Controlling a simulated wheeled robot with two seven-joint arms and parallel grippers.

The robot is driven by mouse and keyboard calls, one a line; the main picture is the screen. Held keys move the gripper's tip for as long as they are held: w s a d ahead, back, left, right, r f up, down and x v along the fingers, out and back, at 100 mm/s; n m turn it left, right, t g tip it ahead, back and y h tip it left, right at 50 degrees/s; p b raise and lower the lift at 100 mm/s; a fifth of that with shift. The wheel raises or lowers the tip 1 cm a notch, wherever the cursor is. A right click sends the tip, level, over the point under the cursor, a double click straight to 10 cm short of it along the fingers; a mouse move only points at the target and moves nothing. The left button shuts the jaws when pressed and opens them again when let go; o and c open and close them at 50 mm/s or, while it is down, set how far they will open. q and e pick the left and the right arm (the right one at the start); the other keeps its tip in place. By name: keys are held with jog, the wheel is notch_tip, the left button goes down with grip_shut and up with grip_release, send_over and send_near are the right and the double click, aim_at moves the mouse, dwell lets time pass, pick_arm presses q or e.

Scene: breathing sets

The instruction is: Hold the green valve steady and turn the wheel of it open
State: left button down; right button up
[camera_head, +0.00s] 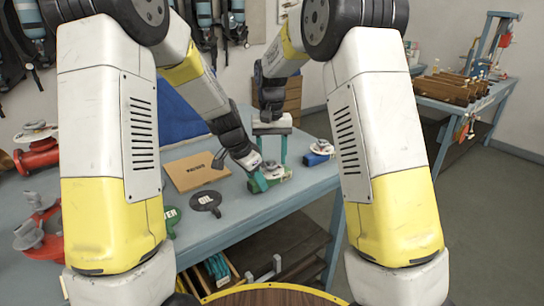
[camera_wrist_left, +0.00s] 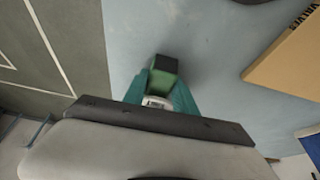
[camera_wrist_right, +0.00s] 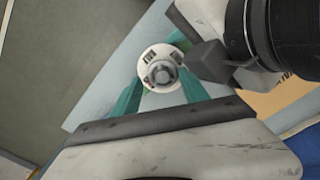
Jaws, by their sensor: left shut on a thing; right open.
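The green valve (camera_head: 279,174) lies near the front edge of the blue-grey table. My left gripper (camera_head: 258,183) is shut on its near end; in the left wrist view the valve's green block (camera_wrist_left: 163,76) shows between the teal fingers. The valve's pale round wheel (camera_wrist_right: 160,68) faces up in the right wrist view. My right gripper (camera_head: 270,158) is open and points down over the valve, its fingers to either side of the wheel. I cannot tell whether they touch it.
A cardboard piece marked VALVES (camera_head: 197,171) and a black OIL tag (camera_head: 205,200) lie left of the valve. A blue valve (camera_head: 318,154) stands to the right. Red valves (camera_head: 38,155) are at far left. My left wrist is close beside the right gripper.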

aim_at(270, 161)
pick_arm(q)
jog(key=shift+w+d, duration=0.1)
pick_arm(e)
jog(key=r, duration=0.6)
jog(key=shift+s+a+r, duration=0.1)
jog(key=shift+a+r, duration=0.2)
jog(key=shift+a, duration=0.05)
jog(key=shift+d+r, duration=0.2)
jog(key=shift+r, duration=0.5)
pick_arm(q)
jog(key=c, duration=0.9)
grip_release()
pick_arm(e)
jog(key=shift+d, duration=0.1)
